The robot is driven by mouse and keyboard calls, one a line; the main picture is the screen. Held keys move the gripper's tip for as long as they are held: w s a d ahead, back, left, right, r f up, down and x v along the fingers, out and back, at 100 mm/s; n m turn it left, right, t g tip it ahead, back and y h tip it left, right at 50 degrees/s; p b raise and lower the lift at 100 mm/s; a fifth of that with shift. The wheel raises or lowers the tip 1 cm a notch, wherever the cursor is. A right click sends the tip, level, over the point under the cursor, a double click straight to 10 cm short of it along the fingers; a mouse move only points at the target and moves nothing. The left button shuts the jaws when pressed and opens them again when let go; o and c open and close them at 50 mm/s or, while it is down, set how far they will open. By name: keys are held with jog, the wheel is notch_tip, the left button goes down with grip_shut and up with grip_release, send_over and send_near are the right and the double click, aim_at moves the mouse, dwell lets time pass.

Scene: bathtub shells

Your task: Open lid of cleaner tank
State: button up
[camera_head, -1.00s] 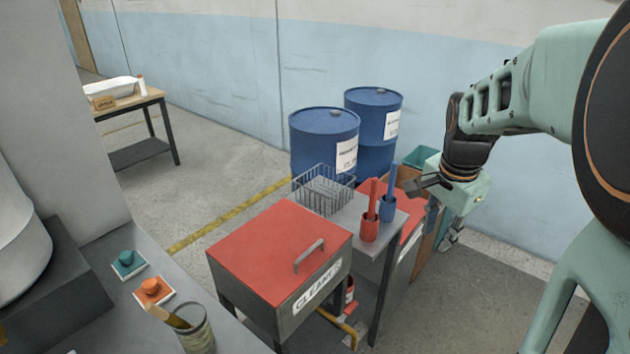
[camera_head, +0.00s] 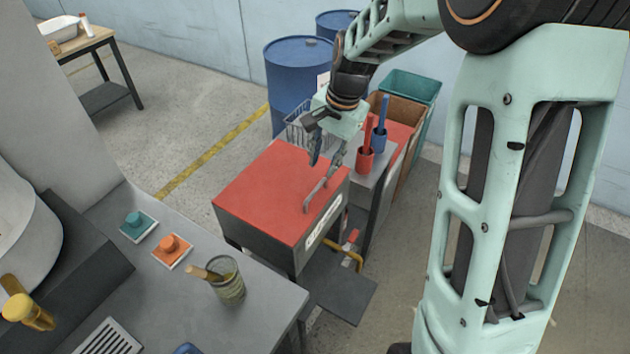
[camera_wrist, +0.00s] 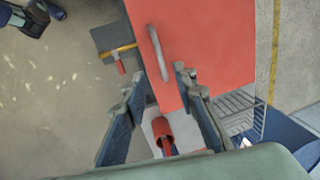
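The cleaner tank (camera_head: 262,240) is a grey box with a partly covered white label on its front. Its flat red lid (camera_head: 260,200) lies shut. A grey bar handle (camera_head: 318,192) is fixed near the lid's front right edge. My gripper (camera_head: 327,158) is above the handle's far end, pointing down, with its fingers apart. In the wrist view, the lid (camera_wrist: 205,40) and handle (camera_wrist: 156,52) lie ahead of my open gripper (camera_wrist: 158,80). The handle's near end shows between the fingertips. I see no grip on it.
A red cup (camera_head: 366,158) with tools stands on the grey side table, close right of my gripper. A wire basket (camera_head: 300,133) and blue drum (camera_head: 295,75) are behind. A workbench (camera_head: 270,300) with a glass jar (camera_head: 228,282) stands in front.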

aim_at(316, 189)
jog(key=f, duration=0.3)
jog(key=a+f, duration=0.1)
jog(key=f, duration=0.2)
jog(key=w+f, duration=0.1)
jog(key=f, duration=0.2)
jog(key=shift+a, duration=0.25)
jog(key=shift+c, duration=0.3)
grip_shut()
